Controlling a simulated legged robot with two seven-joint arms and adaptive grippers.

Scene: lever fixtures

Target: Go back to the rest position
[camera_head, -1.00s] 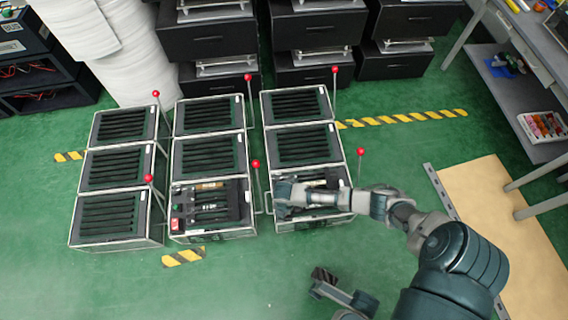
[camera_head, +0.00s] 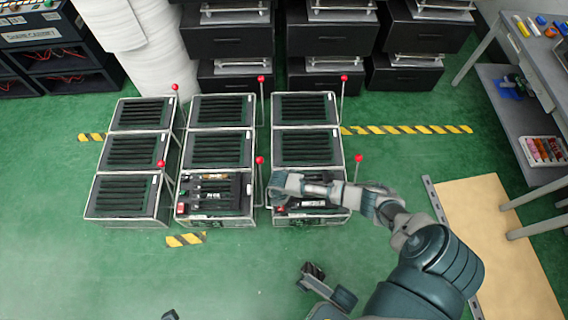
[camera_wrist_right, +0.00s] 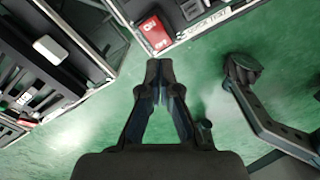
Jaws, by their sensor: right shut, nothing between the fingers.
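My right arm reaches in from the lower right in the head view. Its gripper end (camera_head: 279,186) hangs at the left side of the front right lever fixture (camera_head: 333,213), near the gap to the front middle fixture (camera_head: 215,208). In the right wrist view my right gripper (camera_wrist_right: 159,75) is shut and empty, with green floor around its tips. A red ON/OFF switch (camera_wrist_right: 153,33) on a fixture lies just beyond the tips, apart from them. The arm covers part of the front right fixture.
Several fixtures with upright red-knobbed levers (camera_head: 260,160) stand in three columns. Black cabinets (camera_head: 330,38) line the back, and a grey workbench (camera_head: 535,60) stands at the right. The green floor (camera_head: 110,275) in front is mostly clear; a tan mat (camera_head: 490,225) lies right.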

